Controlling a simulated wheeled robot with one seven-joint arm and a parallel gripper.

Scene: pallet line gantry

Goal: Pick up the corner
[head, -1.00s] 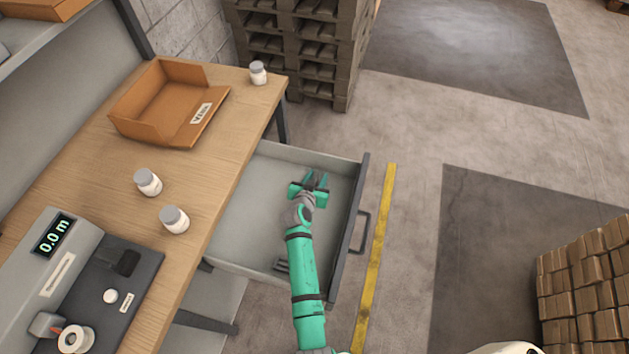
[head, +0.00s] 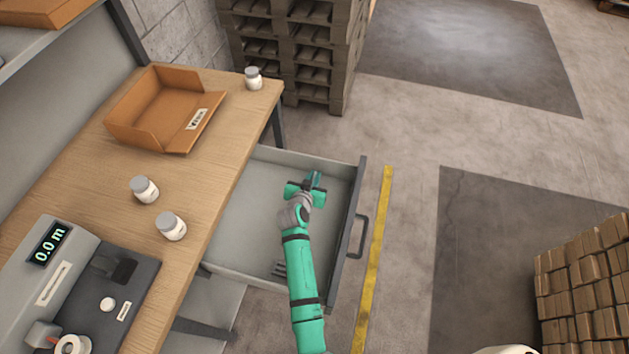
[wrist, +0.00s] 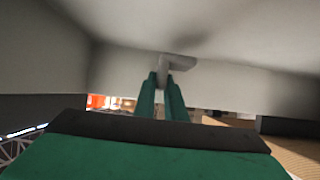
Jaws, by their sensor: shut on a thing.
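The corner (wrist: 178,64), a light grey L-shaped piece, shows in the wrist view at the fingertips. My gripper (wrist: 162,80) is shut on it, with both green fingers close together around its lower leg. In the head view my gripper (head: 314,181) is inside the open drawer (head: 240,215), toward its far right part. The corner cannot be made out there.
A small dark slotted piece (head: 280,269) lies near the drawer's front side. The drawer front with its handle (head: 358,236) stands to the right of my arm. The wooden bench (head: 208,190) holds white bottles (head: 171,226) and an orange tray (head: 150,142).

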